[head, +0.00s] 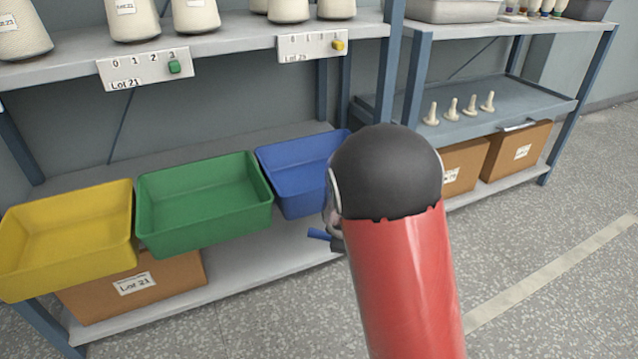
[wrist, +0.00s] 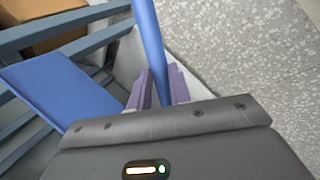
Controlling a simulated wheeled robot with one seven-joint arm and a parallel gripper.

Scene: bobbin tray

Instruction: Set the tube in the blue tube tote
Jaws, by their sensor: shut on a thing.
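The blue tube tote (head: 300,168) sits on the lower shelf, right of the green one; my arm hides part of its right side. In the wrist view, my gripper (wrist: 164,88) is shut on a blue tube (wrist: 150,45), which stands out between its purple fingers. In the head view, one end of the tube (head: 318,234) shows left of my arm, in front of and below the tote. My arm hides most of the gripper there. A flat blue surface (wrist: 60,88) left of the fingers looks like part of the tote, but I cannot be sure.
A green tote (head: 205,195) and a yellow tote (head: 65,235) stand to the left. A cardboard box (head: 130,287) is below them. The upper shelf (head: 230,36) holds several cream bobbins. A second rack (head: 480,125) with small cream pegs stands to the right. The floor (head: 560,230) is clear.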

